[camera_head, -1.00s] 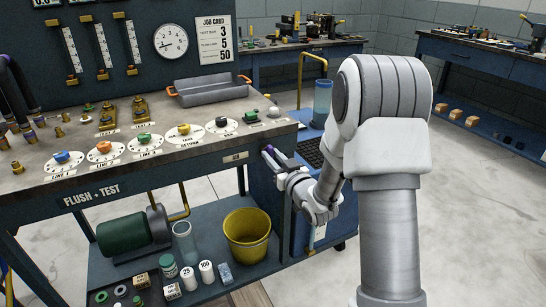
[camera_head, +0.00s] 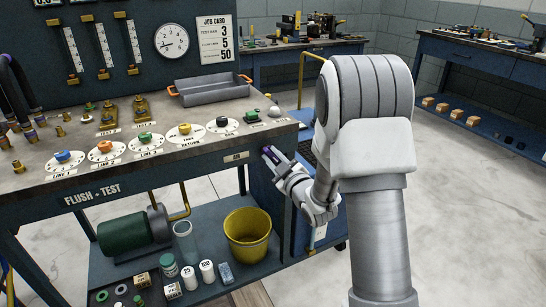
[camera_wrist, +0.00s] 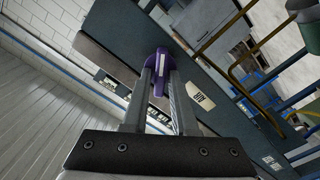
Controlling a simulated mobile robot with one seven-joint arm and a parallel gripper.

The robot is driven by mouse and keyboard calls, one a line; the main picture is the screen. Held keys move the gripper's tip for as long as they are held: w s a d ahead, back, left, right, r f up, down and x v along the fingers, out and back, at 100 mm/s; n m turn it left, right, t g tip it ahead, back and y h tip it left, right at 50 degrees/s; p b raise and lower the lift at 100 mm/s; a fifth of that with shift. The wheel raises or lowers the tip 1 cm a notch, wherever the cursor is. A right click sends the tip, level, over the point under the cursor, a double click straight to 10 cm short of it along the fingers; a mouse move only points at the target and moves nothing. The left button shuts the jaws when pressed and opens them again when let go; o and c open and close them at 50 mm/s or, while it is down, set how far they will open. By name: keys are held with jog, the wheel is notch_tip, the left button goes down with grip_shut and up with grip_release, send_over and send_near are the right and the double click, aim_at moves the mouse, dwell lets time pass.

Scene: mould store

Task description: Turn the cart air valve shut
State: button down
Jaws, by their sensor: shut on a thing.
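The cart air valve shows as a purple handle with a white stripe (camera_wrist: 160,62) in the wrist view, in front of a dark blue-grey panel. My gripper (camera_wrist: 157,75) has its two grey fingers closed on this handle. In the head view my gripper (camera_head: 276,159) is at the right end of the flush-test bench, just below the top's edge, with a bit of the purple handle (camera_head: 266,150) at its tips. A pale tag (camera_wrist: 200,96) sits on the panel beside the fingers. The valve's body is hidden, and I cannot tell the handle's exact angle.
The flush-test bench (camera_head: 150,175) fills the left, with coloured knobs and a grey tray (camera_head: 212,94) on top. A yellow bucket (camera_head: 247,240) stands on its lower shelf. A blue cart (camera_head: 300,225) is behind my wrist. Open floor (camera_head: 470,220) lies at right.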

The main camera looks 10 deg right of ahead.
jog(key=n, duration=0.5)
jog(key=shift+a+f+n, duration=0.1)
jog(key=shift+f+n, duration=0.05)
jog(key=shift+n, duration=0.15)
jog(key=n, duration=0.4)
jog(key=shift+f+n, duration=0.15)
jog(key=shift+n, duration=0.25)
jog(key=c, duration=0.9)
grip_release()
jog(key=shift+o, duration=0.2)
jog(key=p+v, duration=1.1)
jog(key=v, duration=0.6)
jog(key=shift+s, duration=0.25)
